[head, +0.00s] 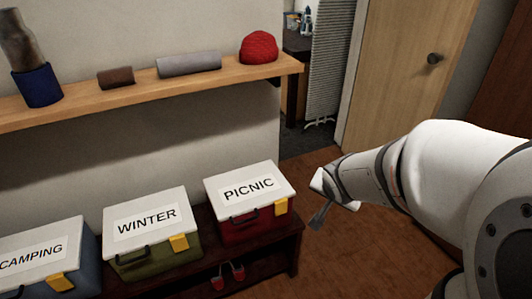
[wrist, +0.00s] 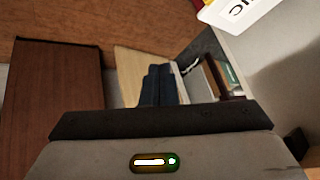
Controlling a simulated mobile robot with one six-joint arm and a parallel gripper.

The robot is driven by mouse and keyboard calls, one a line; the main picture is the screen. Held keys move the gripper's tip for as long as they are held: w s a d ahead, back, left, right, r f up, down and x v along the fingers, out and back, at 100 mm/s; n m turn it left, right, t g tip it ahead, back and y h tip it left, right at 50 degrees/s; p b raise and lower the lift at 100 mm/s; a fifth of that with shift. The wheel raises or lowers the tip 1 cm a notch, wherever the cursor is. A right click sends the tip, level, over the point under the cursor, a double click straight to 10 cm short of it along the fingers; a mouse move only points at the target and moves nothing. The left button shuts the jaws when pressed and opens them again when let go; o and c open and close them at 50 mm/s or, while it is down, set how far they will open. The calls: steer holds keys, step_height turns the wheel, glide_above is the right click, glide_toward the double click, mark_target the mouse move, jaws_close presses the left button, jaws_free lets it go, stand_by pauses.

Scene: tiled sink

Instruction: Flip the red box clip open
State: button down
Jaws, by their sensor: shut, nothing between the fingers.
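The red box (head: 245,227) stands at the right end of a dark bench, with a white lid marked PICNIC (head: 247,186). Its yellow clip (head: 281,206) is on the front face near the right corner, lying against the box below the lid edge. My gripper (head: 316,221) is shut and empty, to the right of the box and apart from the clip. In the wrist view the shut fingers (wrist: 158,86) point away from the camera. A corner of the white lid (wrist: 236,11) shows at the top right there, with a bit of yellow at its edge.
A green WINTER box (head: 155,257) and a blue CAMPING box (head: 80,268) stand left on the dark bench (head: 285,240). Red shoes (head: 228,274) sit below. A wooden shelf (head: 130,95) holds several items above. Open floor (head: 350,250) lies right of the bench.

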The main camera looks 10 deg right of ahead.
steer(key=w+a+f+m+y+b, duration=0.1)
steer(key=f+m+b, duration=0.1)
steer(key=f, duration=0.4)
steer(key=w+a+f+m+t+y+b, duration=0.1)
steer(key=w+f+m+y+b, duration=0.1)
steer(key=f+b, duration=0.3)
steer(key=w+a+f+m+t+y+b, duration=0.1)
steer(key=w+a+f+m+y+b, duration=0.1)
steer(key=f, duration=0.7)
steer(key=shift+w+m+b, duration=0.15)
steer(key=shift+m+b, duration=0.15)
steer(key=shift+b, duration=0.55)
steer(key=shift+w, duration=0.1)
steer(key=b, duration=0.4)
glide_toward(281, 214)
steer(key=shift+x, duration=3.1)
